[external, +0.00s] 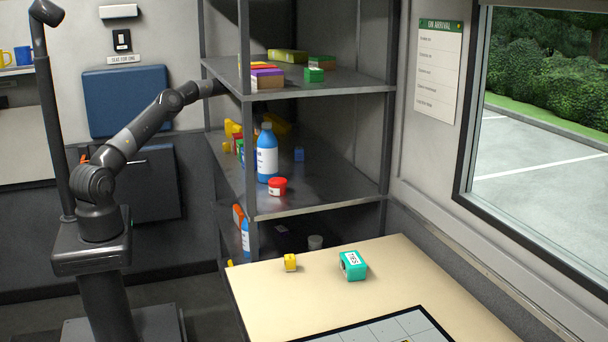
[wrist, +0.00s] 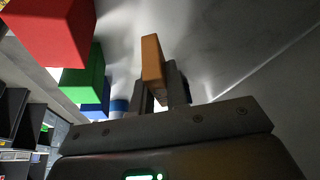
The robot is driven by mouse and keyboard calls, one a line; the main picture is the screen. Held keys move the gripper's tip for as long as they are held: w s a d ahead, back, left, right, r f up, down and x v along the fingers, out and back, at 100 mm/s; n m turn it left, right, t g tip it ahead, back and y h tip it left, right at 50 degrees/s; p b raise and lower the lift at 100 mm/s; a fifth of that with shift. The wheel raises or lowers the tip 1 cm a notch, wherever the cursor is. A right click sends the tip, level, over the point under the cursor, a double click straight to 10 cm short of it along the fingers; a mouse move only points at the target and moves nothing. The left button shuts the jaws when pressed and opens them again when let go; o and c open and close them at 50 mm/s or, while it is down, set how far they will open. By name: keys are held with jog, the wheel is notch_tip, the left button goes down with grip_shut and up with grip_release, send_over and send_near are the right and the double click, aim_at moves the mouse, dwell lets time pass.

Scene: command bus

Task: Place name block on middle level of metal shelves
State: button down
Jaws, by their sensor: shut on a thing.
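The metal shelves (external: 330,185) stand in the middle of the external view, with an upper, a middle and a lower level visible. My arm reaches into them from the left, just below the upper level's edge; my gripper is hidden there behind the post. In the wrist view my gripper (wrist: 160,90) is shut on an orange block (wrist: 152,62), held upright in the picture between the fingers. No name shows on this block. Red (wrist: 48,30), green (wrist: 85,72) and blue (wrist: 97,104) blocks are left of it, apart from it.
A blue bottle (external: 267,158) and a red-lidded jar (external: 278,187) stand on the middle level, whose right part is mostly free. The upper level (external: 350,88) holds several coloured books and boxes.

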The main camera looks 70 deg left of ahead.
jog(key=shift+w+d+r+m, duration=0.15)
jog(key=shift+w+d+r, duration=0.1)
jog(key=shift+w+d, duration=0.35)
jog(key=shift+w+d+r+m, duration=0.2)
jog(key=shift+w+d, duration=0.2)
jog(key=shift+d, duration=0.25)
jog(key=shift+d+f, duration=0.1)
jog(key=shift+f, duration=3.8)
jog(key=shift+f, duration=0.1)
jog(key=c, duration=1.4)
grip_release()
jog(key=v, duration=0.7)
jog(key=shift+r, duration=0.3)
jog(key=shift+w+a, duration=0.1)
jog(key=shift+a, duration=0.1)
